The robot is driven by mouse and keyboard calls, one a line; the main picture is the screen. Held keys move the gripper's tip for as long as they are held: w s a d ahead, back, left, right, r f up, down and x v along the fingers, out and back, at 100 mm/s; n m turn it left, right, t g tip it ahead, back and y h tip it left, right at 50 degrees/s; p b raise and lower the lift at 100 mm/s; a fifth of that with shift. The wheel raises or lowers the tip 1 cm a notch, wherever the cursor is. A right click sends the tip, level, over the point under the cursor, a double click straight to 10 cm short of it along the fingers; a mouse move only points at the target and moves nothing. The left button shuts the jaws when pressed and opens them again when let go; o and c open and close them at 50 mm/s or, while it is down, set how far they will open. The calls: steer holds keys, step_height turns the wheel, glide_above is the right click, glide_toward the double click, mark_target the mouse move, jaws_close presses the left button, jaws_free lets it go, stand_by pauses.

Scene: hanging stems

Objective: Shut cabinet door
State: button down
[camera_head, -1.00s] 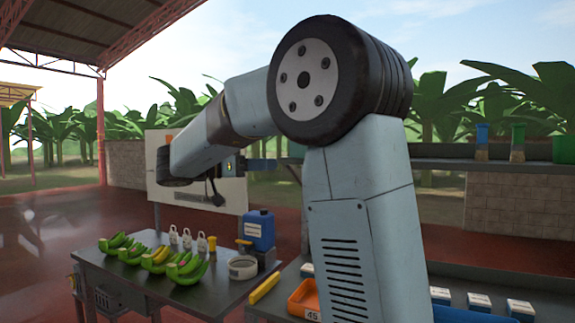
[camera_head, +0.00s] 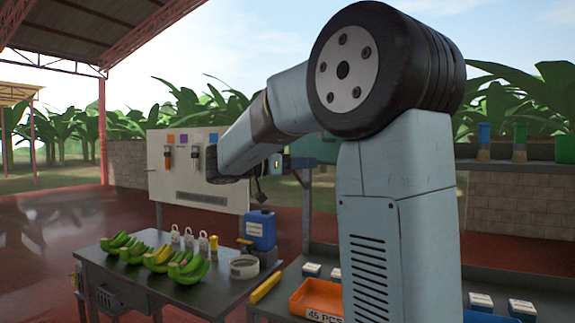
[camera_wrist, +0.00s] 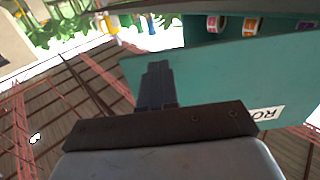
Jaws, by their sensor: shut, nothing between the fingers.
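The teal cabinet door (camera_wrist: 205,82) fills the middle of the wrist view and carries a white label that shows upside down. The door stands open: label rolls (camera_wrist: 250,25) show in the cabinet (camera_wrist: 195,32) beyond its edge. My gripper (camera_wrist: 157,68) is shut and empty, its fingers over the left part of the door. I cannot tell whether they touch it. In the head view, a teal part of the cabinet (camera_head: 318,148) shows behind my arm, which hides most of it. The gripper is not clearly visible there.
A grey table (camera_head: 120,272) at the left holds green bananas (camera_head: 160,258), padlocks, a blue canister (camera_head: 260,230) and a tape roll. An orange bin (camera_head: 318,300) and small boxes are on the bench at the right. A white board (camera_head: 165,175) stands behind.

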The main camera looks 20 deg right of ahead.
steer(key=d, duration=0.3)
steer(key=shift+s+d, duration=0.25)
steer(key=shift+d, duration=0.1)
steer(key=shift+d, duration=0.1)
